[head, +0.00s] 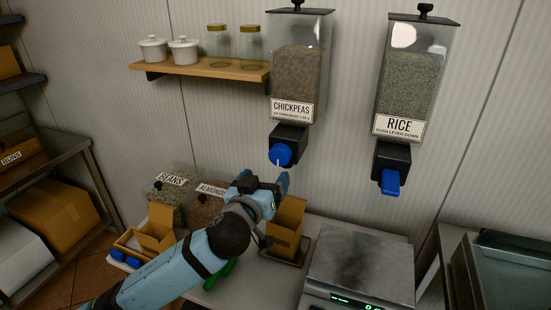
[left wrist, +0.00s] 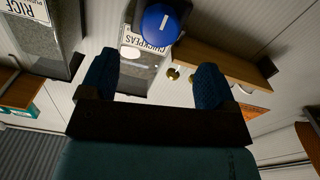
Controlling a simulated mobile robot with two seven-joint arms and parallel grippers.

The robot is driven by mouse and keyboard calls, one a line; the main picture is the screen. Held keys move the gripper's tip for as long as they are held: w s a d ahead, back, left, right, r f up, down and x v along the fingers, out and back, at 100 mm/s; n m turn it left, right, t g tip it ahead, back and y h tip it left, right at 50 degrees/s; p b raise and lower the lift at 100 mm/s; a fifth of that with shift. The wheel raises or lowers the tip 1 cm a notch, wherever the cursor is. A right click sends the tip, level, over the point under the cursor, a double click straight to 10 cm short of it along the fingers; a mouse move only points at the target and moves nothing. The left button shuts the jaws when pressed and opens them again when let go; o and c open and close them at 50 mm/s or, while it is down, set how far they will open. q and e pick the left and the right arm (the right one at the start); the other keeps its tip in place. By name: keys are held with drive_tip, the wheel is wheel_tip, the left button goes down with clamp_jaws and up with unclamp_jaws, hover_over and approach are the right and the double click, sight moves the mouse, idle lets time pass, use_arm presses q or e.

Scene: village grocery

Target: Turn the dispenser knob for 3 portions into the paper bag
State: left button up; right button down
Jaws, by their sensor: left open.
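The chickpeas dispenser (head: 295,75) hangs on the wall with a round blue knob (head: 281,155) on its black outlet. The knob also shows in the left wrist view (left wrist: 160,24), beyond and between my fingers. A brown paper bag (head: 286,228) stands open on a small dark tray below that outlet; my gripper hides part of its left side. My left gripper (head: 264,180) is open and empty, just below and in front of the knob, apart from it. In the left wrist view its two blue fingertips (left wrist: 153,82) are spread wide. My right gripper is not in view.
The rice dispenser (head: 408,85) with a blue lever (head: 390,181) hangs to the right. A scale (head: 360,265) stands right of the bag. Bins of beans (head: 172,188) and almonds (head: 205,205) stand behind my arm. A shelf (head: 205,69) with pots and jars is at upper left.

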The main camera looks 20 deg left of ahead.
sight(278, 159)
use_arm(q)
drive_tip(key=w+p, duration=0.1)
drive_tip(key=w, duration=0.7)
drive_tip(key=shift+w+d, duration=0.1)
drive_tip(key=shift+w, duration=0.05)
drive_tip(key=c, duration=0.9)
